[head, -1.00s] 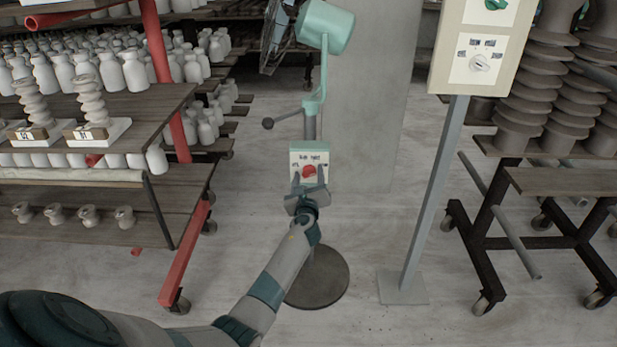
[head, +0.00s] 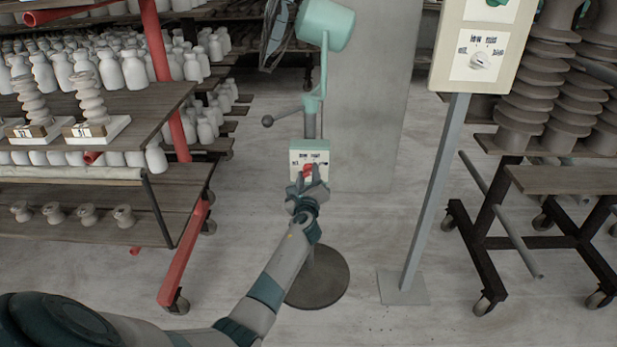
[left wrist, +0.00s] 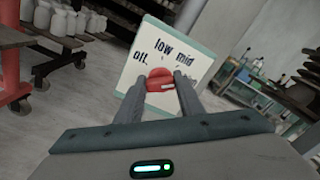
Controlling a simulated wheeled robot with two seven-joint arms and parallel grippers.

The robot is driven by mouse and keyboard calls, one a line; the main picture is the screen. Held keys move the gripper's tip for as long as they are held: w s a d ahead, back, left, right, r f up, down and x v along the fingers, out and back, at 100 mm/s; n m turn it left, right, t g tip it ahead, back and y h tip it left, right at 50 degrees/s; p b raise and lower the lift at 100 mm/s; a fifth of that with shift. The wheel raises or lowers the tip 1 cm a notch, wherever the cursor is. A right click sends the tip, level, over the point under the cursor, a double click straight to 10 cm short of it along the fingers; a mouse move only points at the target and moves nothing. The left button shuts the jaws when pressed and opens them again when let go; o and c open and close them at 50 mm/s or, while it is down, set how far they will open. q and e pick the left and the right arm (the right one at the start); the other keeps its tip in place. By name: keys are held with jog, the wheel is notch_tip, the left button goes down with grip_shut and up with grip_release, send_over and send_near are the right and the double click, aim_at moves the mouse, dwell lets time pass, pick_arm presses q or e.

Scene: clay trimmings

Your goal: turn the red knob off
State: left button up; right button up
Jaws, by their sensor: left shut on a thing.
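The red knob (head: 308,168) is on the white face of a control box (head: 322,156) on the fan's stand. In the left wrist view the knob (left wrist: 158,76) sits between the two fingers of my left gripper (left wrist: 160,84), which is shut on it. The box face (left wrist: 128,78) reads "off", "low" and "mid"; more marks at the right are partly hidden by a finger. A white mark on the knob lies toward its right side. In the head view my left gripper (head: 308,180) covers the knob's lower part. My right gripper is not in view.
A post at the right carries a panel (head: 500,20) with a green knob and a white dial. Shelves (head: 90,215) with white bottles and small pots stand at the left, a rack (head: 560,180) of dark stacked pieces at the right. Floor around the stand is clear.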

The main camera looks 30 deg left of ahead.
pick_arm(q)
jog(key=n, duration=0.1)
jog(key=n+b, duration=0.1)
jog(key=n, duration=0.1)
jog(key=shift+f+n+b, duration=0.2)
jog(key=shift+n+b, duration=0.1)
jog(key=n+b, duration=0.1)
jog(key=n, duration=0.2)
jog(key=shift+n, duration=0.3)
jog(key=n+b, duration=0.1)
jog(key=n, duration=0.2)
jog(key=n+b, duration=0.1)
jog(key=n, duration=0.2)
jog(key=shift+a+f+n+b, duration=0.1)
jog(key=shift+f+n+b, duration=0.1)
jog(key=shift+n+b, duration=0.1)
jog(key=n, duration=0.2)
jog(key=shift+n, duration=0.3)
jog(key=shift+n+b, duration=0.3)
jog(key=shift+n, duration=0.6)
jog(key=n, duration=0.2)
jog(key=shift+n, duration=1.4)
jog(key=shift+f+n+p, duration=0.1)
jog(key=shift+n+p, duration=0.2)
jog(key=shift+n, duration=0.5)
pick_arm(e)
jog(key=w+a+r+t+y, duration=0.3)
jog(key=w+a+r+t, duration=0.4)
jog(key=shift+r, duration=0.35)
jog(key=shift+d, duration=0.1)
